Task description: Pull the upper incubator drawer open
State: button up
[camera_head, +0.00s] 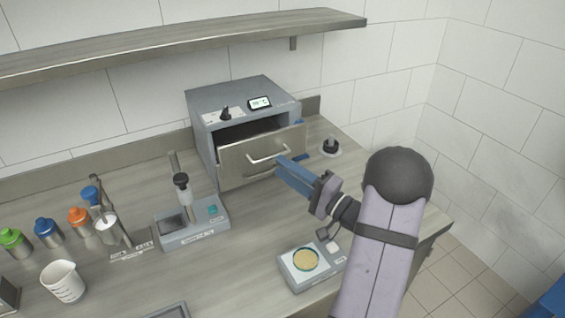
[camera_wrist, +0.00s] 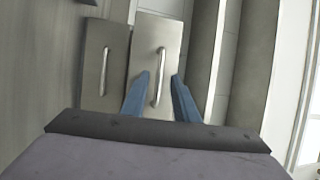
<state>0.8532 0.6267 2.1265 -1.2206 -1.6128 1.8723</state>
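The incubator (camera_head: 240,97) is a grey box at the back of the bench. Its upper drawer front (camera_head: 240,160) stands out from the body, with a dark opening above it. A silver bar handle (camera_head: 268,156) is on this front. In the wrist view, two drawer fronts with handles lie side by side; the upper one's handle (camera_wrist: 160,76) is the right one, the lower one's handle (camera_wrist: 104,70) the left. My gripper (camera_head: 284,164) is at the handle's right end. Its blue fingers (camera_wrist: 161,78) are open, one on each side of the upper handle, with gaps visible.
A small scale with a yellow dish (camera_head: 305,260) is below my arm. Several coloured bottles (camera_head: 78,218) and a white beaker (camera_head: 63,281) are at the left. A black-topped item (camera_head: 330,146) stands right of the incubator.

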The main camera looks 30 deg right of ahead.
jog(key=shift+x, duration=1.15)
jog(key=shift+d+r, duration=0.1)
grip_shut()
dwell(0.4)
grip_release()
jog(key=shift+s, duration=0.1)
